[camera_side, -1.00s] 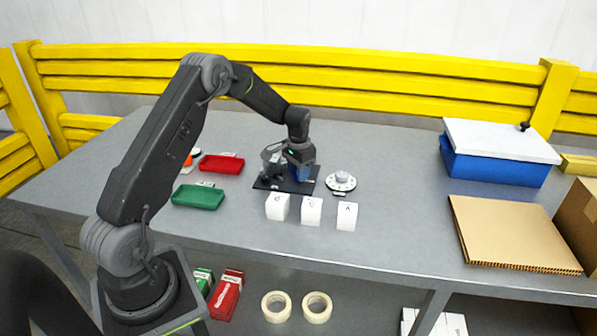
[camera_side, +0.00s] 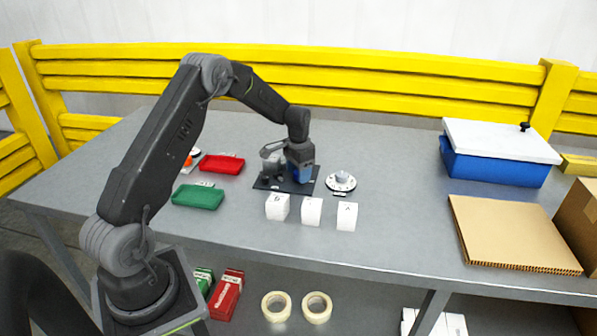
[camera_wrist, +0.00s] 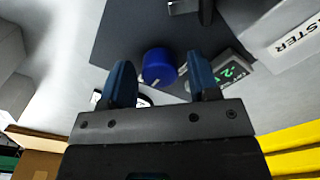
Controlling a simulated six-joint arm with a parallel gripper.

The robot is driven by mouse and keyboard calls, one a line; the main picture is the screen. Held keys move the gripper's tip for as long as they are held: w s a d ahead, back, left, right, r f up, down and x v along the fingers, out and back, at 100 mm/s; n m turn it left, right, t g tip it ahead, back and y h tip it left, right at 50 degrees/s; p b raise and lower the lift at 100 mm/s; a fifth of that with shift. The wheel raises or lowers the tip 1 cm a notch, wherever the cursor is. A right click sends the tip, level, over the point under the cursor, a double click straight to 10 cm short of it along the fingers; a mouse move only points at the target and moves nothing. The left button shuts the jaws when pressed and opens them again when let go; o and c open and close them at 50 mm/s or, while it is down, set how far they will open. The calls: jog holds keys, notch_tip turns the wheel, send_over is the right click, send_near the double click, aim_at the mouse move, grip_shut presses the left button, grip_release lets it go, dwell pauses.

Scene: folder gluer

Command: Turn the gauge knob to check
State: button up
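A blue round knob (camera_wrist: 159,67) shows in the wrist view on a dark plate (camera_wrist: 130,35). A small display with green digits (camera_wrist: 232,72) sits right of it, partly hidden by a finger. My gripper (camera_wrist: 160,72) is open, its two blue fingers on either side of the knob with a visible gap to each. In the side view my gripper (camera_side: 300,177) points down over the dark plate (camera_side: 262,184) and hides the knob. A grey gauge part (camera_side: 271,166) stands left of the gripper.
Three white labelled blocks (camera_side: 311,211) stand in front of the plate. A white round dial (camera_side: 341,181) lies to its right. Red (camera_side: 222,164) and green (camera_side: 198,196) trays lie left. A blue box (camera_side: 495,163) and cardboard (camera_side: 510,232) are at right.

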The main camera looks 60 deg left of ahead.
jog(key=shift+o, duration=0.2)
jog(key=shift+r, duration=0.1)
notch_tip(320, 180, up, 14)
dwell(0.4)
jog(key=shift+f, duration=0.2)
jog(key=s+d+r+t, duration=0.1)
jog(key=s+d+r, duration=0.4)
jog(key=d+r, duration=0.15)
jog(key=s+d+r+t, duration=0.1)
jog(key=s+d+r, duration=0.4)
jog(key=d, duration=0.3)
jog(key=s+d+f+t, duration=0.1)
jog(key=s+d, duration=0.4)
jog(key=s, duration=0.3)
jog(key=s+d+f+t, duration=0.1)
jog(key=s+d+t, duration=0.1)
jog(key=s+d, duration=0.4)
jog(key=s, duration=0.3)
jog(key=shift+s+t, duration=0.3)
